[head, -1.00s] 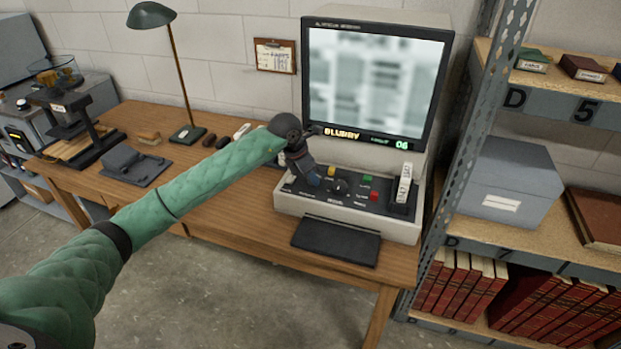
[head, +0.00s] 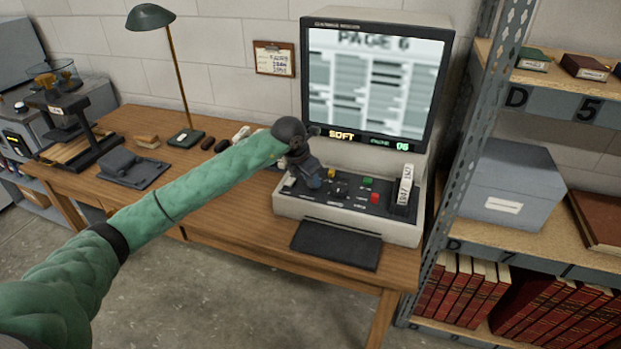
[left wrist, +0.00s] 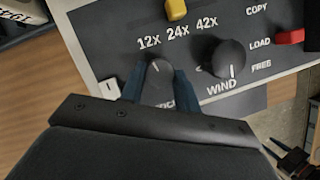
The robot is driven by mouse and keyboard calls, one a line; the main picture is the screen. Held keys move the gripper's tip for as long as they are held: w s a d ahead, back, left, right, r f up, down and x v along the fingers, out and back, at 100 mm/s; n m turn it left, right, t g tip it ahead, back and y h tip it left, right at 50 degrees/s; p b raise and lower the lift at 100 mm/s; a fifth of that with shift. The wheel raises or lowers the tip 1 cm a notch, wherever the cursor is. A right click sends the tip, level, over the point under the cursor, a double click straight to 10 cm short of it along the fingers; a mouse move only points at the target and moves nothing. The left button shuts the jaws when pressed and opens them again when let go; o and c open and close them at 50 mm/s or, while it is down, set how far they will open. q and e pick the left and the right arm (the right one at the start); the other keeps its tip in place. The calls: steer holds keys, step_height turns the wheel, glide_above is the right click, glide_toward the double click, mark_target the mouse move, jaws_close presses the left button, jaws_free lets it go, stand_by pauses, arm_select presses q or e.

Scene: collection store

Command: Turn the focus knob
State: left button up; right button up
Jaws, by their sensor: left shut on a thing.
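The focus knob (left wrist: 157,74) is a dark round dial with a white pointer mark on the reader's control panel. In the left wrist view my left gripper (left wrist: 159,84) is shut on it, with one blue finger on each side. The label below the knob is mostly hidden by my gripper. In the head view my left gripper (head: 308,177) is at the left part of the panel and hides the knob. The screen (head: 372,88) shows "PAGE 6" above soft grey columns, with "SOFT" in yellow letters below.
The WIND knob (left wrist: 229,58) stands close right of my fingers, with a yellow control (left wrist: 176,9) above and a red one (left wrist: 290,37) farther right. A desk lamp (head: 152,16) and a shelf rack (head: 487,120) flank the reader.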

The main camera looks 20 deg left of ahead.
arm_select(q)
steer(key=shift+r, duration=0.1)
steer(key=o, duration=1)
steer(key=shift+c, duration=0.2)
arm_select(e)
steer(key=shift+r, duration=0.1)
arm_select(q)
steer(key=b+v, duration=0.2)
steer(key=v, duration=0.5)
steer(key=shift+r, duration=0.3)
arm_select(e)
steer(key=a+f, duration=0.1)
steer(key=w+a+f, duration=0.1)
steer(key=f, duration=0.1)
steer(key=shift+a+t+y, duration=0.15)
steer(key=shift+t+y, duration=0.15)
steer(key=shift+t, duration=0.1)
arm_select(q)
steer(key=shift+s+a, duration=0.1)
arm_select(e)
steer(key=shift+r, duration=0.1)
